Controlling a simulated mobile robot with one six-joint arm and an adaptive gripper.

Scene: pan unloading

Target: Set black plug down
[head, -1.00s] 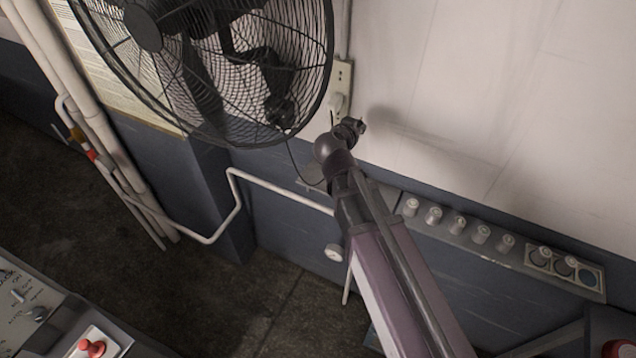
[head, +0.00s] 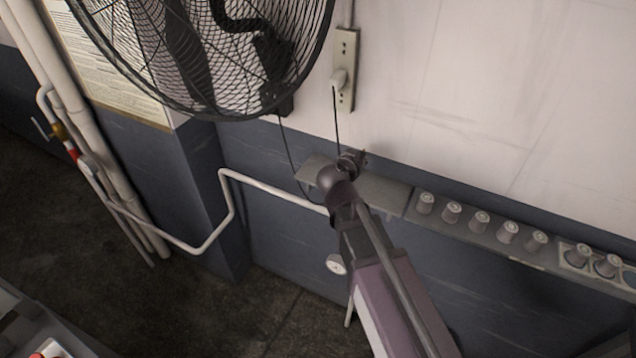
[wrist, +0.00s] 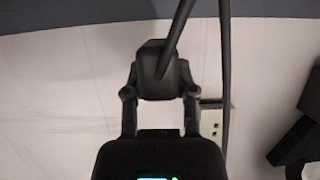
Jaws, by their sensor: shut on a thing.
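The black plug (wrist: 157,72) is held between the two fingers of my gripper (wrist: 159,95) in the wrist view, with a black cable rising from it. In the head view my gripper (head: 352,162) is in front of the wall, over or just in front of a grey ledge (head: 385,192). The plug cannot be told apart from the dark gripper there. Whether it touches the ledge is not clear.
A wall outlet (head: 347,50) holds a pale plug (head: 340,80) above my gripper. Several pale knobs or cups (head: 480,222) line the ledge to the right. A large fan (head: 200,60) is upper left.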

